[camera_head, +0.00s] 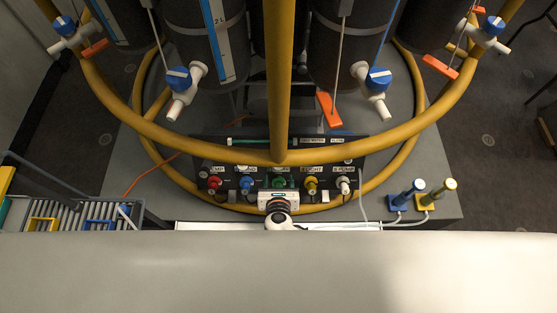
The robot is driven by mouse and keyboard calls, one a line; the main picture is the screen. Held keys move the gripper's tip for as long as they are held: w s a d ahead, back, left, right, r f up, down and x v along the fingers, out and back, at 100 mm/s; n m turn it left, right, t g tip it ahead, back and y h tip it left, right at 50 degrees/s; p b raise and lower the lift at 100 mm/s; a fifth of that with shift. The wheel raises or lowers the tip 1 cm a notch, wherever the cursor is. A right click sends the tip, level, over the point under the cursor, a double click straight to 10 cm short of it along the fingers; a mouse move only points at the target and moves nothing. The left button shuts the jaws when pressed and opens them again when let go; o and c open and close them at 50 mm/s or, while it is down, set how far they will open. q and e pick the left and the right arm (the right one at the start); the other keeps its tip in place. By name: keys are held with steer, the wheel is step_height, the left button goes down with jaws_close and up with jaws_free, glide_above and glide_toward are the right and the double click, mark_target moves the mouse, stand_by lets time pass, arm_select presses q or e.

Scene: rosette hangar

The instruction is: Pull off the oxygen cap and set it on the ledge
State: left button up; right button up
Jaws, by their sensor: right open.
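A dark panel (232,143) at the middle carries a row of caps: red (214,182), blue (246,183), green (279,181), yellow (311,184) and white (343,185). A pale strip (205,226), possibly the ledge, runs below the panel, partly hidden by my right wrist. My left gripper is out of view.
A yellow tube frame (278,80) with grey bottles stands around and above the panel; one upright crosses in front of it. Blue (402,199) and yellow (432,199) plugs with hoses stand right. A slatted rack (75,215) is at left.

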mark_target(279, 169)
steer(key=shift+b+x, duration=2.9)
steer(key=shift+x, duration=1.65)
jaws_close()
steer(key=shift+s+r+p, duration=0.15)
steer(key=shift+s+p, duration=0.1)
steer(key=shift+p, duration=0.3)
steer(key=shift+p+v, duration=1.85)
steer(key=shift+v, duration=0.9)
